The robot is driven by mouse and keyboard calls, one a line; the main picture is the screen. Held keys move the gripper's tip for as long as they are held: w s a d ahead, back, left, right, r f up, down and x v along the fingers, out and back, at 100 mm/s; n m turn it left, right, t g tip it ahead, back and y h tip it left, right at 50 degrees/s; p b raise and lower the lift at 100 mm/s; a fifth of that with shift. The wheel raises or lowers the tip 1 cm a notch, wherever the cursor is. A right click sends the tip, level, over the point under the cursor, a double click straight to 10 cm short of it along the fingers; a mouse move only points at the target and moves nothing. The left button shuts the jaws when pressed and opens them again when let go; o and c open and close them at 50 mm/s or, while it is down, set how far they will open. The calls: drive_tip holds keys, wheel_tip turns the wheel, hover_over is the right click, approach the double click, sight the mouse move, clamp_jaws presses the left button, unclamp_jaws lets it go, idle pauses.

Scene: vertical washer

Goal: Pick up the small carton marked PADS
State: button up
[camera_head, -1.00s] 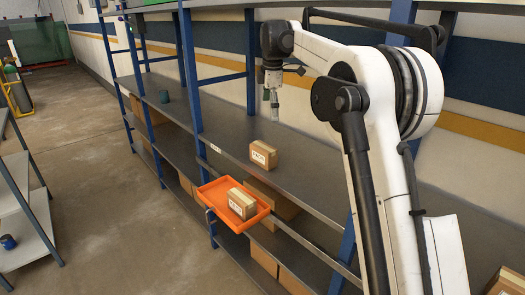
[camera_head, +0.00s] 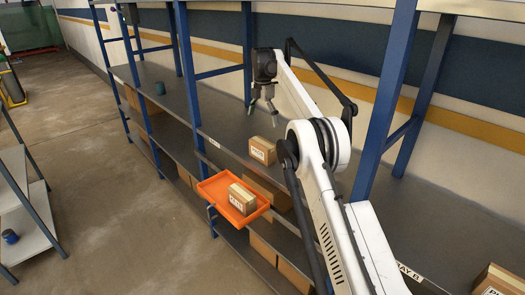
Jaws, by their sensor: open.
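A small carton (camera_head: 262,151) with a white label stands on the grey shelf near its front edge. A second small labelled carton (camera_head: 242,199) sits in an orange tray that juts out from the shelf front. A third labelled carton (camera_head: 496,281) is cut off at the lower right corner. The print on the labels is too small to read surely, so I cannot tell which is marked PADS. My gripper (camera_head: 263,116) points down above the shelf, open and empty. It appears above and behind the shelf carton, apart from it.
The orange tray (camera_head: 208,188) sticks out past the shelf edge. A blue upright (camera_head: 386,100) stands right of my arm. A dark teal cup (camera_head: 160,88) is farther along the shelf. Larger boxes fill the lower shelves. The shelf left of the gripper is clear.

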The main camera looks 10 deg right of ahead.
sight(263, 142)
wheel_tip(263, 142, down, 7)
drive_tip(key=shift+f, duration=0.2)
drive_tip(key=shift+w+f+p, duration=0.1)
drive_tip(key=shift+f+p, duration=0.85)
drive_tip(key=shift+f, duration=1.7)
drive_tip(key=c, duration=1)
drive_tip(key=shift+o, duration=0.2)
drive_tip(key=shift+r, duration=0.1)
